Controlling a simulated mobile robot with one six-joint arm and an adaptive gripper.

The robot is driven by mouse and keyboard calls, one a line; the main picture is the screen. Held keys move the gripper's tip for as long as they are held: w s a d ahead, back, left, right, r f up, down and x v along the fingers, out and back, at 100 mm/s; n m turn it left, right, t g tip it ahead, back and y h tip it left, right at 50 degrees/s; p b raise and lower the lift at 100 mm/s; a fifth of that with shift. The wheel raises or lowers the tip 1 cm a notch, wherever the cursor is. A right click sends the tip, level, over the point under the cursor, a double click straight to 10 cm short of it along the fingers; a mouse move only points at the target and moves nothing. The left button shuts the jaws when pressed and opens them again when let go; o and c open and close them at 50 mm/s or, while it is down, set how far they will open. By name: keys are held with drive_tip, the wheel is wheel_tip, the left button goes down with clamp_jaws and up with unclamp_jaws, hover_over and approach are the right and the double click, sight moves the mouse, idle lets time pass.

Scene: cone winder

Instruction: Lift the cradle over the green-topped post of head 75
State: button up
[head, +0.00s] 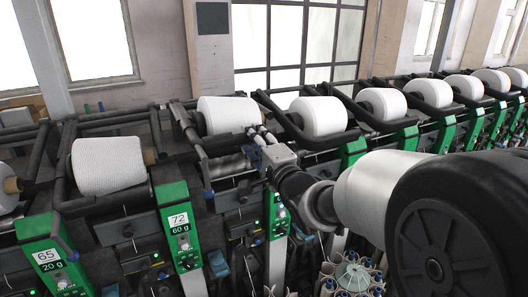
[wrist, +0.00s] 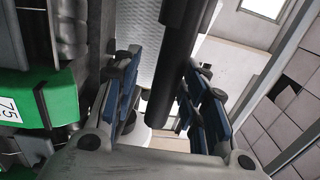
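The white yarn package (head: 228,114) behind my gripper sits in a dark cradle (head: 187,125) in the head view. My gripper (head: 262,134) is at the front right of this package. In the wrist view, my gripper (wrist: 163,92) has its blue-padded fingers apart, with a dark bar (wrist: 174,72) of the cradle running between them. A gap shows on the left of the bar; contact on the right cannot be told. The green-topped post of head 75 (wrist: 52,98) stands left of the fingers. In the head view my arm hides its top; its lower green part (head: 279,216) shows.
Green posts of head 72 (head: 178,222) and head 65 (head: 47,254) stand to the left. More packages, such as one (head: 322,116) to the right, sit in neighbouring cradles. A round holder of bobbins (head: 352,275) is below my arm.

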drive_tip(key=r+v, duration=0.1)
drive_tip(key=v, duration=0.9)
drive_tip(key=shift+s+f, duration=0.4)
drive_tip(key=shift+f, duration=0.1)
drive_tip(key=shift+d, duration=0.15)
drive_tip(key=s+d+f+n+g+h+b, duration=0.3)
drive_tip(key=s+d+f+n+g+h, duration=0.3)
drive_tip(key=s+d+f+h, duration=0.3)
drive_tip(key=s+f+n+g, duration=0.3)
drive_tip(key=s+f, duration=0.1)
drive_tip(key=s, duration=0.6)
drive_tip(key=s+f+n+g+y+b, duration=0.1)
drive_tip(key=s+f+n+g, duration=0.2)
drive_tip(key=s, duration=0.7)
drive_tip(key=shift+a+f+n+g+y, duration=0.35)
drive_tip(key=shift+f+n, duration=0.35)
drive_tip(key=shift+f, duration=0.25)
drive_tip(key=shift+w, duration=0.1)
